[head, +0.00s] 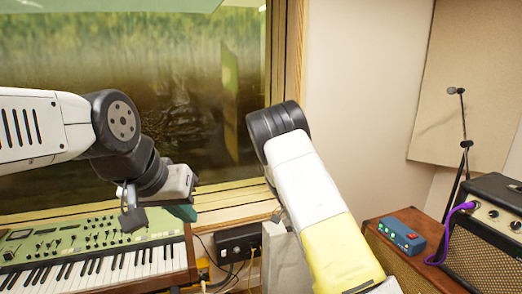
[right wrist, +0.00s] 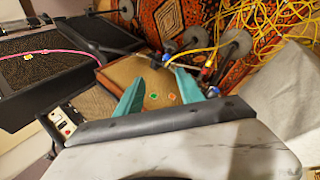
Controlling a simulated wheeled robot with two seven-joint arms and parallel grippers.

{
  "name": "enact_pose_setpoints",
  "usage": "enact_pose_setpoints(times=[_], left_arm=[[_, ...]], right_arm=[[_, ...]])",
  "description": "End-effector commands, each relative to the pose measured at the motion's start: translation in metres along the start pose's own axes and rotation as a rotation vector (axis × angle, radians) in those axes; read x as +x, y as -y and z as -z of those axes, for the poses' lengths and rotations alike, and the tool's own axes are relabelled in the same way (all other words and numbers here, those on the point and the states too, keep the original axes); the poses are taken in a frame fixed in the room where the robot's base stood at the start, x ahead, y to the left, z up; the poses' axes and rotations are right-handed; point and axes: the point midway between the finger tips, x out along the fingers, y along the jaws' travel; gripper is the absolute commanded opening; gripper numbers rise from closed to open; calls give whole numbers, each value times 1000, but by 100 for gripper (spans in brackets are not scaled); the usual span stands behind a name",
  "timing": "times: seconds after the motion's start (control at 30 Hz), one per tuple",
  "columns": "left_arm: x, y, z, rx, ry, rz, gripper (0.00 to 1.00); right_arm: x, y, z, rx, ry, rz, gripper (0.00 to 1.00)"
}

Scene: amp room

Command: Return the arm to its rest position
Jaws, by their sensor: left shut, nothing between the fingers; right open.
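My left arm (head: 60,125) reaches in from the left in the head view. Its gripper (head: 181,211) hangs above the back edge of the green keyboard, in front of the window, and is shut with nothing held. My right arm (head: 310,190), white and yellow, rises from the bottom of the head view to a dark joint near the window frame. The right gripper is hidden in that view. In the right wrist view the right gripper (right wrist: 161,88) shows two teal fingers spread apart, with nothing between them.
A green keyboard synth (head: 95,250) stands at lower left. At right are a wooden cabinet (head: 390,262) bearing a blue pedal (head: 401,235), a black amp (head: 485,240) with a purple cable, and a microphone stand (head: 464,145). Yellow cables (right wrist: 265,20) lie on a patterned rug.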

Motion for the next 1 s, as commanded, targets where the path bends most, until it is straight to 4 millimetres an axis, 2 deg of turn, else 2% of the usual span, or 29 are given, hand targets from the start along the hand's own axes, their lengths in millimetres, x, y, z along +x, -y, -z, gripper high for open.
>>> enact_pose_setpoints(times=[0.03, 0.27, 0.5, 0.8, 1.0], left_arm=[[0, 0, 0, 0, 0, 0, 0], [0, 0, 0, 0, 0, 0, 0], [0, 0, 0, 0, 0, 0, 0], [0, 0, 0, 0, 0, 0, 0], [0, 0, 0, 0, 0, 0, 0]], right_arm=[[-15, -12, -4, -16, 24, 66, 45], [-70, -61, -28, -132, 62, 339, 45], [-123, -120, -61, -256, -8, 603, 45], [-168, -197, -116, -394, -235, 851, 45], [-180, -239, -157, -468, -444, 937, 45]])
